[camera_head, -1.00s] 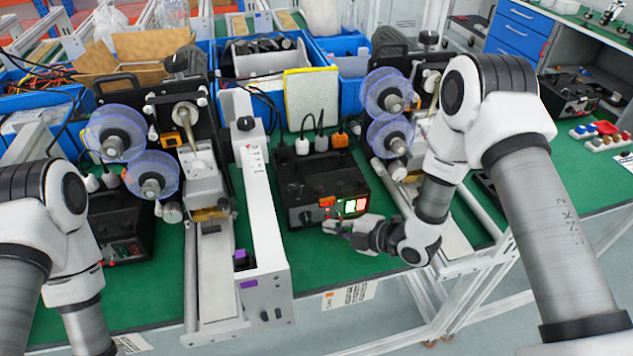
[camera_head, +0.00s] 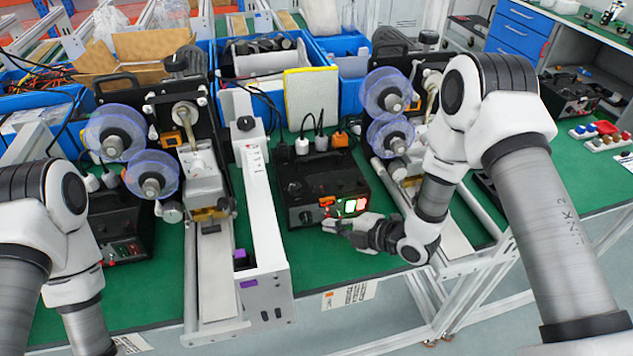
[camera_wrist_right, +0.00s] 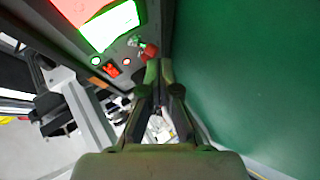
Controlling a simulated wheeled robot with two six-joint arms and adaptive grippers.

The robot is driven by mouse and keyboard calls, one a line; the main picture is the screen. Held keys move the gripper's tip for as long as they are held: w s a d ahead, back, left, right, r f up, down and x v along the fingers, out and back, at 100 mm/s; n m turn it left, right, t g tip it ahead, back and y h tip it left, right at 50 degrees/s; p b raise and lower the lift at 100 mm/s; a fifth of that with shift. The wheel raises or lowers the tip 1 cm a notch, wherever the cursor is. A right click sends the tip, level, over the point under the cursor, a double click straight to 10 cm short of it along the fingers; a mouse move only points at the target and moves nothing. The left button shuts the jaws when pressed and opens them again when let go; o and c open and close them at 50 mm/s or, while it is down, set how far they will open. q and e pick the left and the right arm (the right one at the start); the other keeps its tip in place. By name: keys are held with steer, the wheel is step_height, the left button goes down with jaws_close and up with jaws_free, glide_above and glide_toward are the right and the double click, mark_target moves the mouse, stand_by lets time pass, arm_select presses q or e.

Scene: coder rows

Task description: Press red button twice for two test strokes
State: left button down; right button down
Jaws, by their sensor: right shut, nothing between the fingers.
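A black control box (camera_head: 325,180) stands on the green bench top, with lit red and green displays on its front panel. In the right wrist view its panel (camera_wrist_right: 122,52) shows at the upper left, with a small red button (camera_wrist_right: 150,51) near its lower right. My right gripper (camera_head: 332,227) is in front of the panel's lower edge, shut and empty. In the right wrist view its fingertips (camera_wrist_right: 160,66) are together close to the red button; I cannot tell if they touch it. In the head view the red button cannot be made out. My left gripper is out of view.
A white rail unit (camera_head: 262,220) stands left of the box, with purple-rimmed reels (camera_head: 115,133) beyond it. More reels (camera_head: 388,92) stand right of the box. Blue bins (camera_head: 345,48) are behind. Bare green bench top (camera_head: 320,258) lies in front of the box.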

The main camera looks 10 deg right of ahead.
steer(key=shift+w+r, duration=0.1)
steer(key=shift+w, duration=0.2)
steer(key=shift+s, duration=3.35)
